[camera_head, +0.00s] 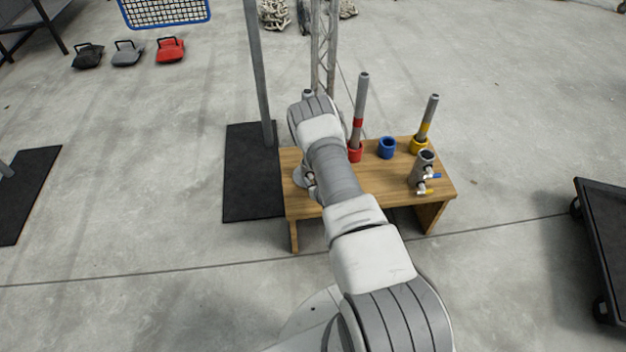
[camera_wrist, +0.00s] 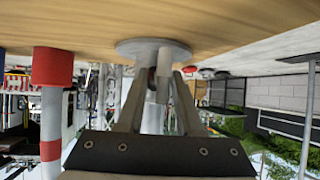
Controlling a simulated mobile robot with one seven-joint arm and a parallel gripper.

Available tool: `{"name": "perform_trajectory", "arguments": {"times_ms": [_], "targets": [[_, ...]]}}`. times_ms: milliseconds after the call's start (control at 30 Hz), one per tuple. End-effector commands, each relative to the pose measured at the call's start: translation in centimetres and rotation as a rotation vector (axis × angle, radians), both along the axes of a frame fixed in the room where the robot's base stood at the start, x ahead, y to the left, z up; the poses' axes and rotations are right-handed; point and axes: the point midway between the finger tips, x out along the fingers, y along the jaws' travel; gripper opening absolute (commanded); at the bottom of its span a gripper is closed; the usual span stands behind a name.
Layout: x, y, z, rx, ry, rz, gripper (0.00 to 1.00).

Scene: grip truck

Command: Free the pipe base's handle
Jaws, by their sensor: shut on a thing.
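The pipe base has a round grey flange (camera_wrist: 130,47) on the wooden table; its edge also shows in the head view (camera_head: 298,178), left of my arm. In the wrist view, which is upside down, a short grey upright part (camera_wrist: 164,84) stands on the flange. My gripper (camera_wrist: 160,78) is around this part, one finger on each side, and is shut on it. I cannot tell if that part is the handle. In the head view my arm hides most of the base and the gripper.
The table (camera_head: 370,190) also holds a red-ringed pipe (camera_head: 361,100), a blue cup (camera_head: 386,147), a yellow-ringed pipe (camera_head: 429,118) and a grey holder with blue and yellow levers (camera_head: 420,168). A grey post (camera_head: 258,75) rises from a black mat (camera_head: 250,190) left of the table.

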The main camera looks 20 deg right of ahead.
Motion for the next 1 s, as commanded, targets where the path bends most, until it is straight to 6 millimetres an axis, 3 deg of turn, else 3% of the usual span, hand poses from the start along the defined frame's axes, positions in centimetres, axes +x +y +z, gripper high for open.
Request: {"name": "perform_trajectory", "arguments": {"times_ms": [1000], "targets": [[0.14,0.73,-0.1,-0.921,0.264,0.003,0.0]]}}
